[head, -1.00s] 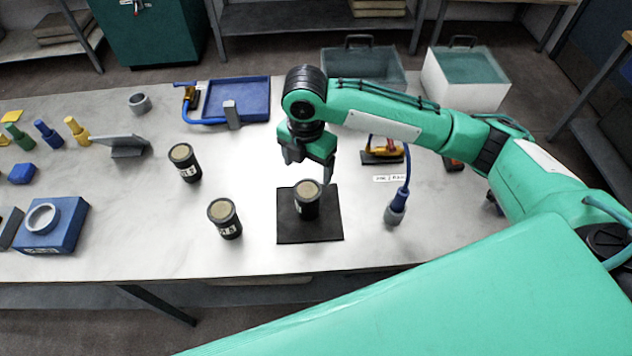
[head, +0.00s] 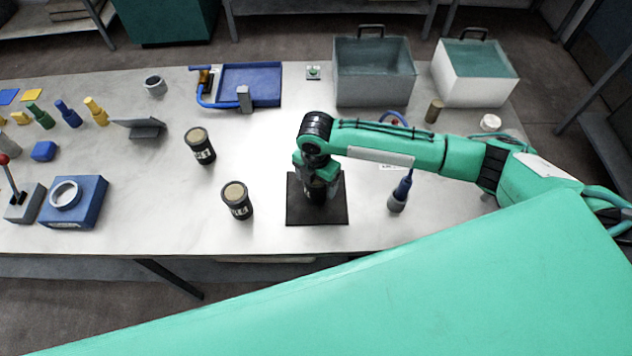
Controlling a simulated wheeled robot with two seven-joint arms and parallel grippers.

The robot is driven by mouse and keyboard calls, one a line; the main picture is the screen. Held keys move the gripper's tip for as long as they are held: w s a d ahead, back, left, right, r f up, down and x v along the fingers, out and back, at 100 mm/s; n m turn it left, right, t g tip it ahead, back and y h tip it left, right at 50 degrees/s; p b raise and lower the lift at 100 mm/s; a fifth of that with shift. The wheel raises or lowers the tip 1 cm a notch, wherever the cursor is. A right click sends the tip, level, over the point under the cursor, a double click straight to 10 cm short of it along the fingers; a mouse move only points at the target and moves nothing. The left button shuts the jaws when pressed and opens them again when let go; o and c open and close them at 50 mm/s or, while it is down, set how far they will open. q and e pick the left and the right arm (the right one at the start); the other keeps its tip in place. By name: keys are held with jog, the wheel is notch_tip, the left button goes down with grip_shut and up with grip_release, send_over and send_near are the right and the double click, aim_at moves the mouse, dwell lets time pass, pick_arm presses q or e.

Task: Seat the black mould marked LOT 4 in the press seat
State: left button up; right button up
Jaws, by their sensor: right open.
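Three black moulds with tan tops and white labels stand on the table. One mould (head: 317,193) is upright on a black mat (head: 300,215). Another black mould (head: 200,146) and a third black mould (head: 237,200) stand upright to its left. The lettering is too small to tell which is LOT 4. My right gripper (head: 318,188) is open, pointing down over the mould on the mat, with its fingers beside it; it hides most of that mould. A blue block with a pale ring on top (head: 73,202), likely the press seat, is at the left. My left gripper is not in view.
A lever box (head: 24,205) stands beside the blue block. A blue tray (head: 255,85), a grey stand (head: 140,128) and coloured pegs (head: 67,113) lie further back. The table between block and moulds is clear.

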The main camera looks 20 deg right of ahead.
jog(key=shift+f, duration=0.85)
jog(key=c, duration=1.1)
jog(key=shift+r, duration=0.1)
notch_tip(320, 180, up, 19)
jog(key=b, duration=0.5)
jog(key=s+d+f+m+b, duration=0.1)
jog(key=d+f+m, duration=0.1)
jog(key=m, duration=0.6)
jog(key=s+d+f+m+b, duration=0.1)
jog(key=s+d+f+m, duration=0.1)
jog(key=m, duration=0.7)
jog(key=s+d+f+m+b, duration=0.1)
jog(key=f+m, duration=0.3)
jog(key=m, duration=0.4)
jog(key=shift+s+d+f+m, duration=0.1)
jog(key=shift+s+d+m, duration=0.05)
jog(key=shift+d, duration=0.3)
jog(key=shift+s+d+f+m, duration=0.1)
jog(key=shift+s+d+m, duration=0.05)
jog(key=shift+d, duration=0.3)
